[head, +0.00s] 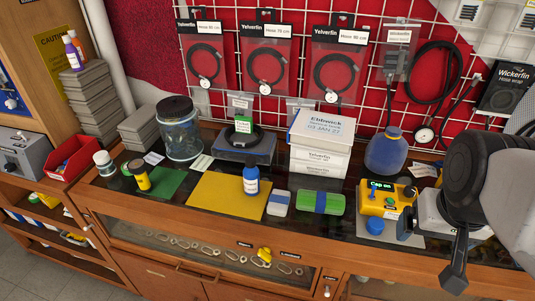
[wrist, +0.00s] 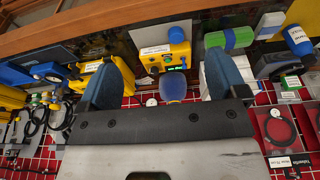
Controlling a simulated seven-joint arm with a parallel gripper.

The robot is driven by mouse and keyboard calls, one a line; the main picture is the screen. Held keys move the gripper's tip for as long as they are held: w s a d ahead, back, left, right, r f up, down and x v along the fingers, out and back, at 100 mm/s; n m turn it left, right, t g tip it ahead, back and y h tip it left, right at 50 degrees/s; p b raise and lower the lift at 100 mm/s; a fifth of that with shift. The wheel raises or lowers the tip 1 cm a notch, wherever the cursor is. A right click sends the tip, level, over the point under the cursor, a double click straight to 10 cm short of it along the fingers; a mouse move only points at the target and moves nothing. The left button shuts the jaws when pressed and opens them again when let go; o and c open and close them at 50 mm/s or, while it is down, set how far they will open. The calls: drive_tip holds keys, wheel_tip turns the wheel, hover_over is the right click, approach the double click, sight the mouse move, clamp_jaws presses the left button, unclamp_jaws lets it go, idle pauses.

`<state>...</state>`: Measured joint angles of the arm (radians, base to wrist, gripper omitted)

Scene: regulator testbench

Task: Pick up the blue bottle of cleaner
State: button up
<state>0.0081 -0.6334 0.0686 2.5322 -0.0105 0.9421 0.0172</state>
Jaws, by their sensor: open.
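In the wrist view a blue bottle (wrist: 299,40) shows at the upper right, outside the jaws. My gripper (head: 457,268) is at the right of the head view, well to the right of the bottle. Its two blue-grey fingers (wrist: 167,78) are spread apart in the wrist view. No object is held between them; a round blue vessel shows in the background.
A white sponge-like block (head: 278,203) and a green roll with a blue band (head: 320,201) lie right of the bottle. A yellow box (head: 385,200) and blue vessel (head: 386,153) stand nearer my gripper. White boxes (head: 320,142) stand behind. The yellow mat (head: 215,198) is mostly clear.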

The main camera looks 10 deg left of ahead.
sight(251, 161)
idle(0.3)
drive_tip(key=c, duration=0.5)
drive_tip(key=shift+c, duration=0.2)
drive_tip(key=w+a+f+n+t+y, duration=0.1)
drive_tip(key=w+a+f+n+t, duration=0.15)
drive_tip(key=w+a, duration=0.7)
drive_tip(key=w+a+f+n+t+y, duration=0.1)
drive_tip(key=w+a+f+t+y, duration=0.1)
drive_tip(key=a, duration=0.7)
drive_tip(key=w+a+f+n+t+y, duration=0.2)
drive_tip(key=w+a, duration=0.3)
drive_tip(key=a, duration=0.4)
drive_tip(key=w+a+f+n+t+y, duration=0.1)
drive_tip(key=w+a+f, duration=0.3)
drive_tip(key=a, duration=0.5)
drive_tip(key=shift+w+f+t+y, duration=0.15)
drive_tip(key=shift+f+t+y, duration=0.1)
drive_tip(key=shift+t+y, duration=0.5)
